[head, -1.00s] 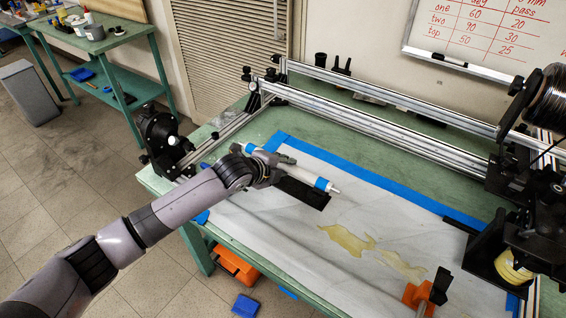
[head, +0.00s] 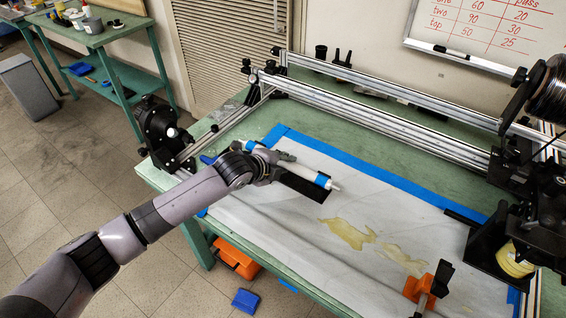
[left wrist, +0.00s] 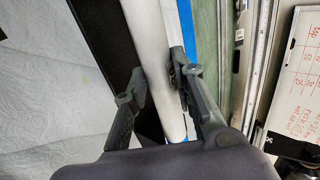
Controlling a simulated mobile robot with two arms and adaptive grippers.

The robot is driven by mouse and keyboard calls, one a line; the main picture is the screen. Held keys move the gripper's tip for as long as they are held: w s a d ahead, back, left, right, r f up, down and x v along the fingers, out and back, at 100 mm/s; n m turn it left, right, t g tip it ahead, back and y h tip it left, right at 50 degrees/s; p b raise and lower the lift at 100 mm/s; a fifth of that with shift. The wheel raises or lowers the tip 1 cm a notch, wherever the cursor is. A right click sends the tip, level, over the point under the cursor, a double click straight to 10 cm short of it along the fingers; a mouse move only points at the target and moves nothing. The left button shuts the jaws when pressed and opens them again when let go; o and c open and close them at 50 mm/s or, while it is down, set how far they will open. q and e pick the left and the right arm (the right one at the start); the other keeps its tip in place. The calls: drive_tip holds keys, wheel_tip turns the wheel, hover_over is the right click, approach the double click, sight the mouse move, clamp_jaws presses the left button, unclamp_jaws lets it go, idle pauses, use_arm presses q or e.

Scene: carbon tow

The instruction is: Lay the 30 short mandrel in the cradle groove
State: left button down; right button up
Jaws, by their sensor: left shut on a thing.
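The mandrel is a white tube (head: 300,171) with a blue band and a thin pale tip at its right end. My left gripper (head: 268,168) is shut on it near its left part. In the left wrist view the tube (left wrist: 154,60) runs between the two fingers of the gripper (left wrist: 160,88). A long black block, which looks like the cradle (head: 302,188), lies on the white sheet just below and along the tube. It also shows left of the tube in the left wrist view (left wrist: 98,45). I cannot tell whether the tube touches the cradle or sits in a groove.
The white sheet (head: 290,228) with blue tape edges covers the green table. Aluminium rails (head: 390,120) run behind it. A black machine with a spool (head: 550,95) stands at the right. An orange clamp (head: 418,288) sits at the front edge. The sheet's middle is free, with yellowish stains.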

use_arm(q)
drive_tip(key=shift+f, duration=0.15)
drive_tip(key=c, duration=1.2)
unclamp_jaws()
drive_tip(key=shift+c, duration=0.2)
drive_tip(key=shift+f, duration=0.1)
drive_tip(key=v, duration=1.2)
